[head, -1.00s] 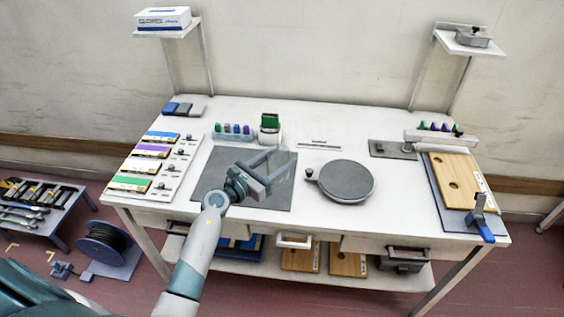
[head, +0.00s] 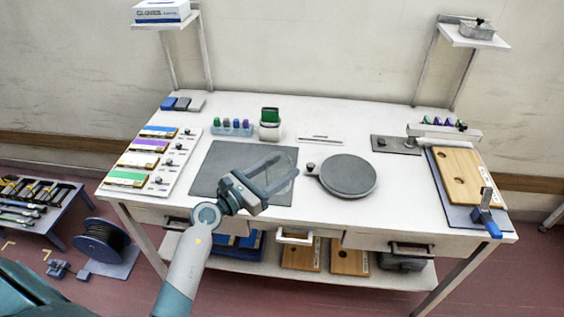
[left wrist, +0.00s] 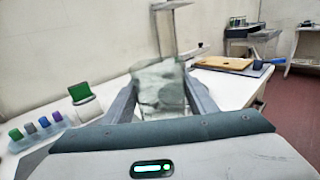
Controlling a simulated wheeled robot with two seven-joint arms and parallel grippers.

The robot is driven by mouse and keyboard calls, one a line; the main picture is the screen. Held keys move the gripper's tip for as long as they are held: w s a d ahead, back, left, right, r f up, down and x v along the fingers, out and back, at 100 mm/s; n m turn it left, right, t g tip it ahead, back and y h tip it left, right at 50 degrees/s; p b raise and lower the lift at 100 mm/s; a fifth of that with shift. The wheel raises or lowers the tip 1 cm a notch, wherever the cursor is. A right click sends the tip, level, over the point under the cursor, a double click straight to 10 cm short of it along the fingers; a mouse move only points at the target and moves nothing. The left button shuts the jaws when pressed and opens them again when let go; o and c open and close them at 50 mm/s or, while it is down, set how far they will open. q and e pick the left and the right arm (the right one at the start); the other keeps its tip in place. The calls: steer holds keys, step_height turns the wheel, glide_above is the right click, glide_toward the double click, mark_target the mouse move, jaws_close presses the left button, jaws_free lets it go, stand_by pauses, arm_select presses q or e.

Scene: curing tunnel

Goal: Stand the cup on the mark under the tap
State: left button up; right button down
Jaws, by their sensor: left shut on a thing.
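A clear, see-through cup (head: 281,184) is held between the fingers of my left gripper (head: 290,166), above the right part of the dark grey mat. In the left wrist view the cup (left wrist: 160,88) stands between both fingers and looks roughly upright; its outline is faint. A white bar-like arm (head: 444,132) reaches over a dark grey plate (head: 390,145) at the back right; I cannot tell if it is the tap. I cannot make out the mark. My right gripper is not in view.
A round grey turntable (head: 348,176) with a small knob lies right of the cup. A green-and-white container (head: 270,124) and a rack of coloured bottles (head: 232,128) stand behind the mat (head: 215,170). A wooden board (head: 462,176) lies right. The white table (head: 400,195) is bare between turntable and board.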

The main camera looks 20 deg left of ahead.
arm_select(q)
steer(key=s+d+m+h+b, duration=0.1)
steer(key=s+d+b, duration=0.4)
steer(key=s, duration=0.7)
steer(key=shift+s+r+g, duration=0.3)
steer(key=shift+s+r, duration=0.1)
steer(key=shift+r, duration=0.05)
steer(key=shift+d, duration=0.1)
